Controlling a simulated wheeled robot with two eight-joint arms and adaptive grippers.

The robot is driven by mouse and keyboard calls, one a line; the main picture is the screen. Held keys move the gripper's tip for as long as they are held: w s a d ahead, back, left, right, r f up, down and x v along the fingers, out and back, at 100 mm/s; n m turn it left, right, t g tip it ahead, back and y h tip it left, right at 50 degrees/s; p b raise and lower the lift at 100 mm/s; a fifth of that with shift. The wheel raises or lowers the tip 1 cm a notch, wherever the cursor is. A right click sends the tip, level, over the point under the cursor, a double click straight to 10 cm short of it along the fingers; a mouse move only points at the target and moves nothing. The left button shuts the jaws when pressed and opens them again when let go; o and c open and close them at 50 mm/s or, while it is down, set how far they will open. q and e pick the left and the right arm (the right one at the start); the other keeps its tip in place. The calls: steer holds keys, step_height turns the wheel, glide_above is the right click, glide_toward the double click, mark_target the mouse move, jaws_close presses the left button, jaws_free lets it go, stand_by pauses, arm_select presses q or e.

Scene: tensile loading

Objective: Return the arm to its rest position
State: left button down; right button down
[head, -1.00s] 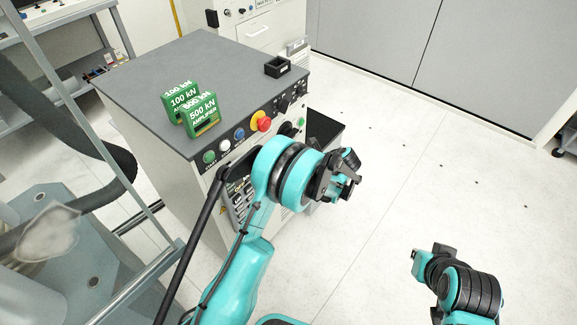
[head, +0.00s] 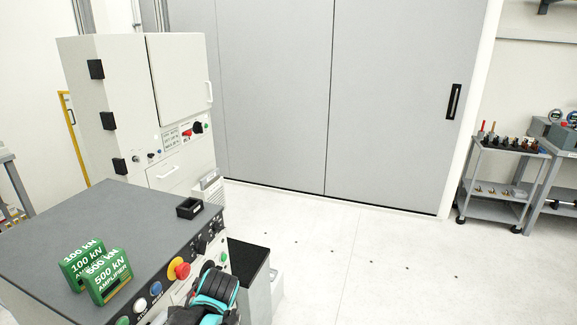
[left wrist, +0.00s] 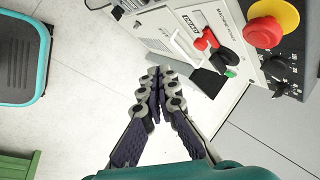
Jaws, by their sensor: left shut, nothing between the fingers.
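My left gripper (left wrist: 157,85) is shut and empty in the left wrist view, with its fingertips together over the pale floor beside the control console. In the head view, only a teal and black part of my left arm (head: 214,290) shows at the bottom edge, in front of the console (head: 60,225). I cannot make out the fingertips there. My right gripper is not in view.
Two green amplifier blocks (head: 108,280) and a small black open box (head: 189,208) sit on the console top. A red and yellow button (head: 179,269) sticks out from its front. A tool cart (head: 497,165) stands far right. The floor (head: 370,270) between is clear.

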arm_select(q)
steer(key=s+d+r+n+t+h, duration=0.1)
steer(key=s+d+n+t+h, duration=0.1)
steer(key=s+n, duration=0.9)
steer(key=shift+s+d+r+h, duration=0.3)
steer(key=shift+s+h, duration=0.5)
steer(key=shift+s, duration=1.45)
steer(key=shift+d+f, duration=0.1)
